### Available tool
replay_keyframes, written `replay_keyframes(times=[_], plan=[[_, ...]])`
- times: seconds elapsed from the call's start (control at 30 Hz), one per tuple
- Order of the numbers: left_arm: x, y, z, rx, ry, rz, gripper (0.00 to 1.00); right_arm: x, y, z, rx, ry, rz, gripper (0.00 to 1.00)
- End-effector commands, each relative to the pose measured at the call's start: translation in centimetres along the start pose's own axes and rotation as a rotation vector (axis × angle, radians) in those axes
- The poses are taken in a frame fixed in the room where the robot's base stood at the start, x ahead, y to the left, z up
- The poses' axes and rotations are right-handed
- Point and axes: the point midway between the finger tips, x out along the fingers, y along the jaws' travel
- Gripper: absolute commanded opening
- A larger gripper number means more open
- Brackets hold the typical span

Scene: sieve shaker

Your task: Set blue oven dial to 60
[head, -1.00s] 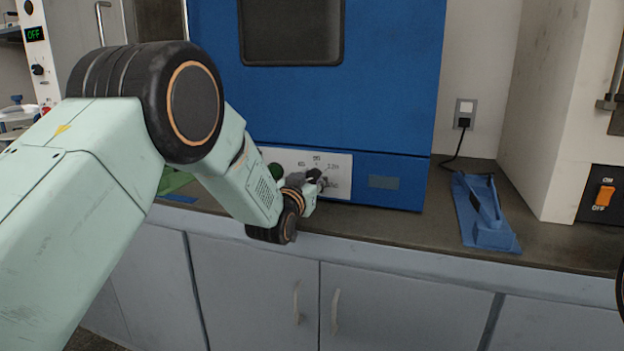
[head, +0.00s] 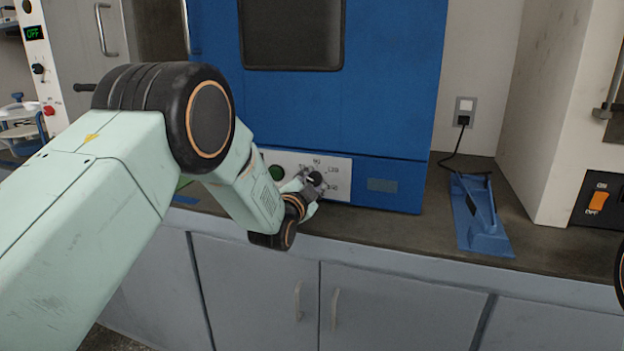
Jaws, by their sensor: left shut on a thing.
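The blue oven (head: 395,110) stands on the counter in the head view, with a dark window in its door. A white dial panel (head: 343,166) with printed numbers is low on its front. The black dial (head: 315,178) is on this panel. My left gripper (head: 312,182) is at the dial and shut on it, partly covering it and some of the markings. The dial's exact setting cannot be read. A green round button (head: 276,172) is just left of the gripper. My right gripper is not in view.
A blue stand (head: 480,215) lies on the dark counter right of the oven, below a wall socket (head: 464,111). A white machine with an orange switch (head: 598,200) is at far right.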

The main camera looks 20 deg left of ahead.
Motion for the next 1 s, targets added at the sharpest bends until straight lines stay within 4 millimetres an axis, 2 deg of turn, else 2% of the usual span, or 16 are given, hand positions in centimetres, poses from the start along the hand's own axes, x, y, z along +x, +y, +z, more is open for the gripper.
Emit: replay_keyframes(times=[0.3,0.87,0.9,1.0], plan=[[0.01,-0.01,-0.15,0.129,0.003,0.0,0.03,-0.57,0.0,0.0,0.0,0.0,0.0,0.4],[0.0,0.09,-0.13,0.159,0.003,0.002,0.03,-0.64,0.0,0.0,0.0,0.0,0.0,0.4],[0.0,0.09,-0.13,0.159,0.003,0.002,0.36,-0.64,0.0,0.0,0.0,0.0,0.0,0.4],[0.0,0.09,-0.11,0.159,0.003,0.002,0.44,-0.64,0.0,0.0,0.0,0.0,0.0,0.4]])
